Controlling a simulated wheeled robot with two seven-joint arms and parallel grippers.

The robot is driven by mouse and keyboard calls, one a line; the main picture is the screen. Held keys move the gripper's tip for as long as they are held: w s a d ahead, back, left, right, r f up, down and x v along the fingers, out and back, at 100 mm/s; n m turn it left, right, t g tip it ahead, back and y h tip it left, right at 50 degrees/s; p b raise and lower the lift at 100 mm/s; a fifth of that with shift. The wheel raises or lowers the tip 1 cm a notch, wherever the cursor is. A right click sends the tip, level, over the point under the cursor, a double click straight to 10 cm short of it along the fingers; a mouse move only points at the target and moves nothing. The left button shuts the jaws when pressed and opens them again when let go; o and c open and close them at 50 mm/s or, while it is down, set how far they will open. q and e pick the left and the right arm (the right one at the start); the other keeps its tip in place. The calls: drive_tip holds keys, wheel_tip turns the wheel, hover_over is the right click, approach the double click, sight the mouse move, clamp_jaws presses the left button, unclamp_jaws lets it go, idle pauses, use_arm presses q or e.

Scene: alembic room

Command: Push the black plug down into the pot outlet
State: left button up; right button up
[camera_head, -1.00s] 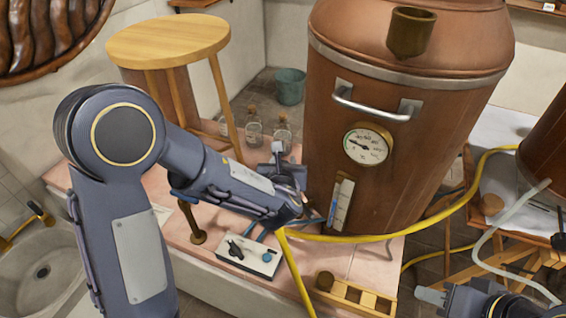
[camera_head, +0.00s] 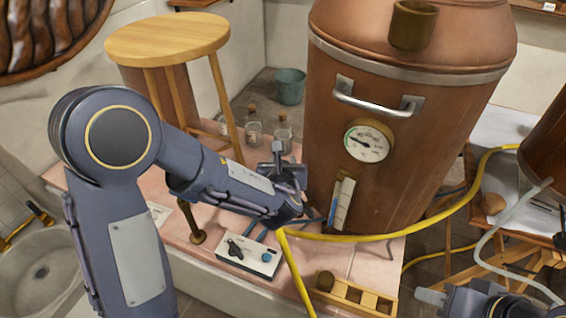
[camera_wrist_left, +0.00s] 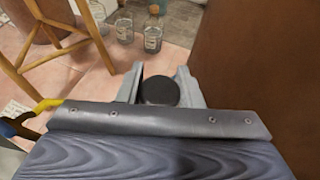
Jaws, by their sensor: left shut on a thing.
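The large copper pot (camera_head: 400,110), with a dial and a handle on its front, stands right of my left arm. My left gripper (camera_head: 279,156) is close beside the pot's lower left side. In the left wrist view, its pale fingers are shut on the round black plug (camera_wrist_left: 159,91), with the pot's brown wall (camera_wrist_left: 255,90) close on the right. The plug cannot be made out in the head view. The pot outlet is not clearly visible; whether the plug touches it cannot be told. My right gripper (camera_head: 431,297) is at the lower right, partly cut off, with its opening unclear.
A wooden stool (camera_head: 167,40) and several glass jars (camera_head: 254,133) are behind my left arm. A control box (camera_head: 249,256) and wooden rack (camera_head: 352,296) sit on the pink tiled ledge. A yellow hose (camera_head: 390,237) runs across the pot's front. A sink (camera_head: 35,275) is lower left.

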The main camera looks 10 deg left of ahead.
use_arm(q)
drive_tip(key=shift+f+b, duration=0.2)
drive_tip(key=shift+b, duration=0.15)
idle(0.7)
drive_tip(key=o, duration=1.1)
drive_tip(key=v, duration=0.8)
drive_tip(key=s+a+f+n+g+y, duration=0.1)
drive_tip(key=s+a+n+g+y, duration=0.1)
drive_tip(key=s+a+n+g, duration=0.4)
drive_tip(key=s+a+f+n+g+y, duration=0.1)
drive_tip(key=s+a+n+g, duration=0.1)
drive_tip(key=s+a+n, duration=0.7)
drive_tip(key=s+d+r+n+h, duration=0.1)
drive_tip(key=s+n+h, duration=0.1)
drive_tip(key=n, duration=0.5)
drive_tip(key=s+d+r+n+h, duration=0.1)
drive_tip(key=s+d+n+h, duration=0.1)
drive_tip(key=n+h, duration=0.2)
drive_tip(key=s+d+r+n+h+p, duration=0.1)
drive_tip(key=s+n+h, duration=0.1)
drive_tip(key=n, duration=0.8)
drive_tip(key=shift+s+d+r+h, duration=0.25)
drive_tip(key=shift+s+d+h, duration=0.15)
drive_tip(key=shift+s, duration=0.2)
